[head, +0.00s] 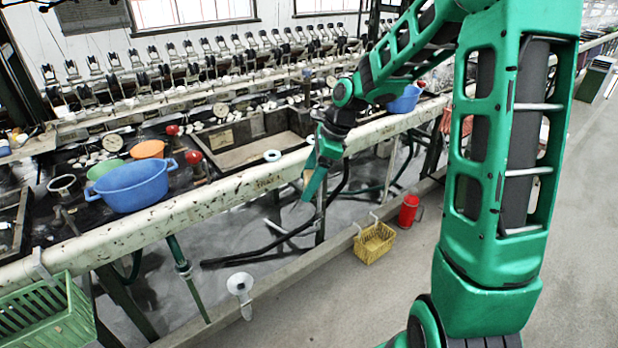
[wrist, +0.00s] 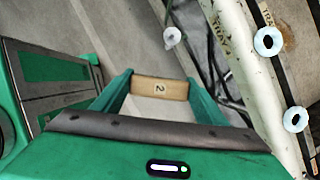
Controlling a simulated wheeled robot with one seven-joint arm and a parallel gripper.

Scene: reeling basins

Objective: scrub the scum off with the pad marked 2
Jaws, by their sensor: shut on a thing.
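My gripper (wrist: 160,84) is shut on a tan pad marked 2 (wrist: 148,88), held between the two green fingers in the wrist view. In the head view my gripper (head: 314,178) points down in front of the long white rail, and the pad is mostly hidden by the finger. A brown patch (wrist: 288,38), which may be the scum, shows at the upper right of the wrist view, beyond the rail and beside a white ring. The pad is apart from it. I cannot make out the patch in the head view.
The white rail (head: 222,200) runs between my gripper and the sunken basin (head: 228,158). White rings (head: 272,155) sit at the rail. A blue tub (head: 130,187) stands at the left. A yellow basket (head: 374,244) and a red can (head: 409,211) stand below.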

